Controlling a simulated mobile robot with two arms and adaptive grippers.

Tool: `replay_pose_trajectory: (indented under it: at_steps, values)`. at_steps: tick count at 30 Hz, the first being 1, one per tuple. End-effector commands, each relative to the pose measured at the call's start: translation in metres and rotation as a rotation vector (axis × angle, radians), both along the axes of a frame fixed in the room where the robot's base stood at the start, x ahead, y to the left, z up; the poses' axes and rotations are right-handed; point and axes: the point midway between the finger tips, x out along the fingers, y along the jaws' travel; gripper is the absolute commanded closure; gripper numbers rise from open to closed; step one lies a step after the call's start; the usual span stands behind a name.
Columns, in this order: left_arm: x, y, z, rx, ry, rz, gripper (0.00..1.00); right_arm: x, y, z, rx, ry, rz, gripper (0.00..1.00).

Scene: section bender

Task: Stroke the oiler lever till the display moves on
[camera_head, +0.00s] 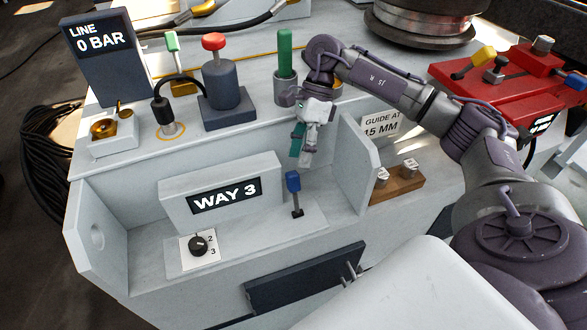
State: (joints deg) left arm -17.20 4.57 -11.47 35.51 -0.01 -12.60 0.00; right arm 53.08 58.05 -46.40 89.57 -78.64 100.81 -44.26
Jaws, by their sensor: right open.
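A short lever with a blue handle (293,182) stands upright on the pale ledge, right of the display reading "WAY 3" (224,196). No label marks it as the oiler lever. A taller display reads "LINE 0 BAR" (100,50) at the upper left. A green-handled lever (285,52) stands upright in a grey socket behind. My right gripper (300,155) is open and empty, pointing down above and behind the blue handle, with a visible gap between them. My left gripper is out of view.
A black selector knob (198,246) marked 2 and 3 sits at the ledge's front. A side wall (356,165) rises close right of my right gripper. A red-knobbed grey cylinder (220,80) stands behind. A wooden block (398,186) lies right of the wall.

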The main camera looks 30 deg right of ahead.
Motion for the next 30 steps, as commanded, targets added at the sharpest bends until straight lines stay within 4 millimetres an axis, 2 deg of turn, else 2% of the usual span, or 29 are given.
replay_pose_trajectory:
  at_steps: [3,9,21,30]
  values:
    - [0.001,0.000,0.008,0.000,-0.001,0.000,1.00,-0.006,0.010,-0.018,0.000,0.003,0.001,0.46]
    - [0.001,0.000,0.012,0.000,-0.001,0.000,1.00,-0.010,0.021,-0.040,0.000,0.001,-0.001,0.46]
    - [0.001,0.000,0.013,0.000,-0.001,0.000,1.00,-0.011,0.024,-0.046,0.000,-0.002,-0.001,0.47]
    - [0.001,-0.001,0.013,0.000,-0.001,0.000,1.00,-0.011,0.024,-0.046,0.000,-0.002,-0.001,0.97]
